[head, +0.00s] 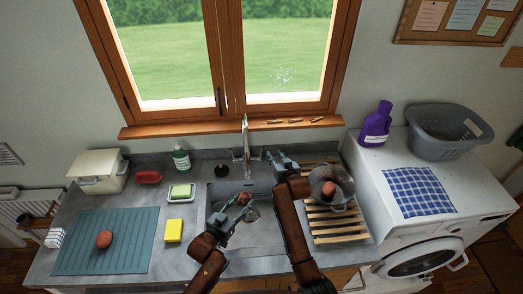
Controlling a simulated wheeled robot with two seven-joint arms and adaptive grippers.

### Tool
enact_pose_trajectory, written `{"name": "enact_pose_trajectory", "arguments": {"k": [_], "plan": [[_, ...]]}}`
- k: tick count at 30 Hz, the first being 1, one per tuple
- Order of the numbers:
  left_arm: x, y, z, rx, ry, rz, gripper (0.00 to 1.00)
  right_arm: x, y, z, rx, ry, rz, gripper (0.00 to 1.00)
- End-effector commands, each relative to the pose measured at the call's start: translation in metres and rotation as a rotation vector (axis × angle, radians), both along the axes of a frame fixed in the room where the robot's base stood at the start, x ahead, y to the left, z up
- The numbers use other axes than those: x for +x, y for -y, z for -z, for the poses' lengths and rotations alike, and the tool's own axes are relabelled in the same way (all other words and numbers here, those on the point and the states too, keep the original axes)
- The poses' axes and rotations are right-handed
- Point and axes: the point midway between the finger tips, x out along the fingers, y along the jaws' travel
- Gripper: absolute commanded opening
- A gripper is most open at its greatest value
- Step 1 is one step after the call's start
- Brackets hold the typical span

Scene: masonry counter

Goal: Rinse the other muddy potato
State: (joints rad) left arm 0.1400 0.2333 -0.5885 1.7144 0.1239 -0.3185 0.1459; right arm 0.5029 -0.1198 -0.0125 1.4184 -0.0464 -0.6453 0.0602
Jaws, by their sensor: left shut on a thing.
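A brown potato (245,197) is held over the sink (210,203) by my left gripper (242,200), which is shut on it. My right gripper (273,157) is at the right side of the tap (246,145), close to its handle; whether its jaws are open is too small to tell. Another reddish-brown potato (104,239) lies on the teal ribbed mat (140,225) at the left. A third (328,188) sits in a grey round bowl (347,182) at the right. I cannot make out whether water is running.
A yellow sponge (174,231), a soap dish (181,192), a green bottle (181,158) and a red brush (148,177) stand left of the sink. A wooden slatted rack (340,228) lies right of it. A purple bottle (376,125) and grey basket (447,132) stand on the washing machine.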

Motion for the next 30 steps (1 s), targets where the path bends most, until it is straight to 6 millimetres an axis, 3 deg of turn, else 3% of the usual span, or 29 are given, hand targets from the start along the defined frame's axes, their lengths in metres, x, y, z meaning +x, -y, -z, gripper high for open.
{"name": "enact_pose_trajectory", "arguments": {"k": [3, 8, 30], "plan": [[0.0, 0.0, -0.001, -0.001, 0.001, 0.0, 0.13, -0.004, -0.019, 0.007, 0.016, -0.052, -0.022, 0.27], [0.0, 0.0, -0.001, -0.001, 0.002, 0.0, 0.13, -0.001, -0.027, 0.013, 0.022, -0.075, -0.031, 0.27], [0.0, 0.0, -0.001, -0.001, 0.001, 0.0, 0.13, 0.081, -0.047, 0.046, 0.02, -0.072, -0.03, 0.27]]}}
